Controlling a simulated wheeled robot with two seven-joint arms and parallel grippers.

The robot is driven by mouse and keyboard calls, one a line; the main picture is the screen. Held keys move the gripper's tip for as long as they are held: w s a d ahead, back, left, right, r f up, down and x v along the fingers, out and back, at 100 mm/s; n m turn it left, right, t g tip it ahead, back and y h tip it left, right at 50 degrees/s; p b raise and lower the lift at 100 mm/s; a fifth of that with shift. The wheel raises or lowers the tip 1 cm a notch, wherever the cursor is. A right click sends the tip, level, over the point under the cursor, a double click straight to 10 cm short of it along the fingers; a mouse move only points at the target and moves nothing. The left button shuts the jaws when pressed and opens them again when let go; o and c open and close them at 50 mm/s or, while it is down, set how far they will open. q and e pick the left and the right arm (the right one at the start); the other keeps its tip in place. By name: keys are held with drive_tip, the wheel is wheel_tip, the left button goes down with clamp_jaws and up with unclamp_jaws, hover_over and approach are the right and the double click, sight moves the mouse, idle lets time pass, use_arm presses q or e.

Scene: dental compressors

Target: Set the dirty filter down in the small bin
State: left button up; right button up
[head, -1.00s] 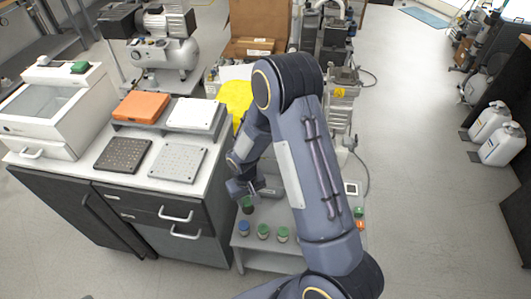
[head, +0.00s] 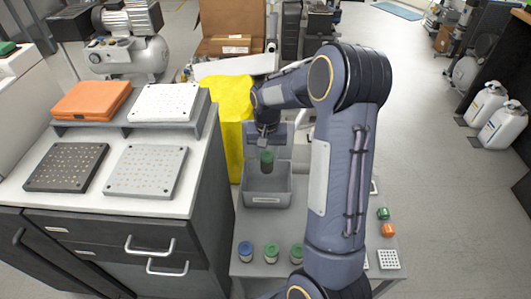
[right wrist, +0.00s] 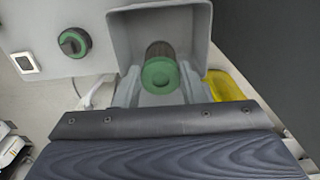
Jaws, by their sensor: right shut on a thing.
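The dirty filter (head: 267,162), a dark cylinder with a green cap, hangs upright in my right gripper (head: 268,149). In the right wrist view, its green end (right wrist: 160,75) sits between the two fingers (right wrist: 160,88). The small bin (head: 265,199) is an open grey box with a label on its front, standing on a low light-grey table. The filter is over the bin's opening, and the bin's walls (right wrist: 197,27) surround it in the right wrist view. I cannot tell how far it is above the floor of the bin. My left gripper is out of view.
Blue- and green-capped jars (head: 271,252) stand in a row along the table's front. A green piece (head: 383,214) and an orange piece (head: 388,230) lie at the right.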

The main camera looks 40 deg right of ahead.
wheel_tip(320, 180, down, 13)
drive_tip(key=b, duration=1)
drive_tip(key=shift+b, duration=0.3)
drive_tip(key=shift+f, duration=0.55)
drive_tip(key=shift+f, duration=0.25)
idle(0.9)
drive_tip(key=shift+s, duration=0.1)
drive_tip(key=o, duration=1.5)
